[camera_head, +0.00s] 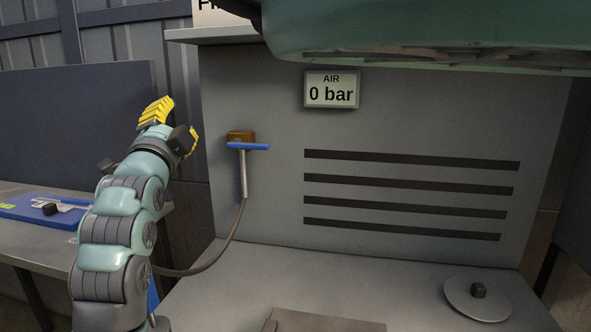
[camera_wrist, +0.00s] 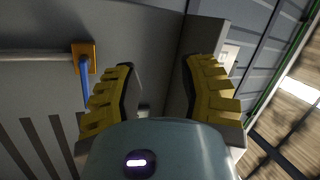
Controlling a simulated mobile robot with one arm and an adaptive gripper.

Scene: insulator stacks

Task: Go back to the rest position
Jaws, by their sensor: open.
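My gripper (camera_head: 172,128) is raised at the left of the grey cabinet in the head view, its yellow fingers spread apart. In the wrist view the two yellow fingers (camera_wrist: 158,98) stand wide apart with nothing between them. A valve with a blue handle (camera_head: 248,147) and a brown body (camera_head: 240,136) is on the cabinet panel, just right of my gripper and apart from it. The blue handle lies level in the head view. The valve also shows in the wrist view (camera_wrist: 84,80), left of the fingers. A gauge sign (camera_head: 332,90) reads "AIR 0 bar".
The cabinet panel (camera_head: 400,130) has several dark slots. A hose (camera_head: 222,255) hangs from the valve pipe. A round disc with a dark knob (camera_head: 478,297) lies on the grey worktop (camera_head: 370,285). A blue board (camera_head: 40,212) lies on the bench at left.

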